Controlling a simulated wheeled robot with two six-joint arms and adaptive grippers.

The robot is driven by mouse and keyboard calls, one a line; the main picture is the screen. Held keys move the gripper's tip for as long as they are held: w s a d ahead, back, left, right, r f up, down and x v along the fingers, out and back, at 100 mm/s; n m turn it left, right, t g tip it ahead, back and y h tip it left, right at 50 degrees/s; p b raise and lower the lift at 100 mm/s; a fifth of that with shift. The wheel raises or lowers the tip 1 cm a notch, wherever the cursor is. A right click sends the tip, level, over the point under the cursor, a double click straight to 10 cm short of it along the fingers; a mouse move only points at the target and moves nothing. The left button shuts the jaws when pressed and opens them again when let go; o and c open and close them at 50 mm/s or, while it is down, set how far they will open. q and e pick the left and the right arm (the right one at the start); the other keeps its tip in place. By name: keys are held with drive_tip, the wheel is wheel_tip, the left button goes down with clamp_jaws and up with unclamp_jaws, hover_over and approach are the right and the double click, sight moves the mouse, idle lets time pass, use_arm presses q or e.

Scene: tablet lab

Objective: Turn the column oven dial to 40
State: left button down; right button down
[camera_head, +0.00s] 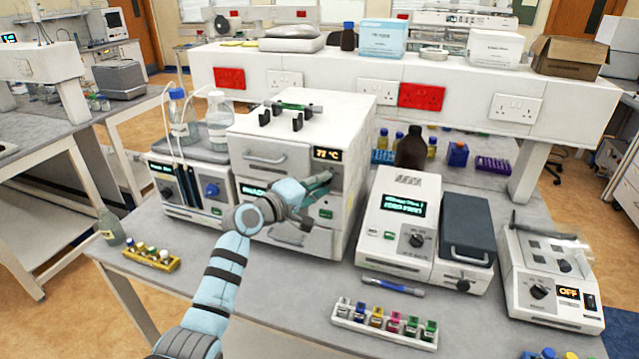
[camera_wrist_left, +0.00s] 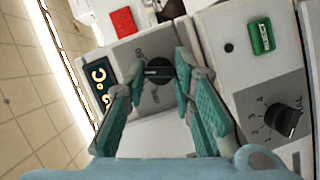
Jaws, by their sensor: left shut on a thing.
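The column oven (camera_head: 344,150) is the upper part of the white stacked instrument, with a small amber display (camera_head: 327,154) in °C. Its number is too small to read surely. The black oven dial (camera_wrist_left: 158,72) shows in the left wrist view on a grey panel beside the display (camera_wrist_left: 97,80); my gripper hides it in the head view. My left gripper (camera_head: 321,181) is at the instrument's front. In the left wrist view its teal fingers (camera_wrist_left: 160,68) stand on either side of the dial, shut on it. My right gripper is in neither view.
Another black dial (camera_wrist_left: 285,121) with numbers and a green button (camera_wrist_left: 262,36) sit on the lower panel. A vial rack (camera_head: 384,326) and a pen (camera_head: 365,287) lie on the bench. A white instrument (camera_head: 396,225) stands to the right, and bottles (camera_head: 181,124) to the left.

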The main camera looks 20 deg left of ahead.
use_arm(q)
drive_tip(key=shift+f, duration=0.1)
drive_tip(key=c, duration=1.3)
unclamp_jaws()
drive_tip(key=shift+c, duration=0.2)
drive_tip(key=v, duration=1.2)
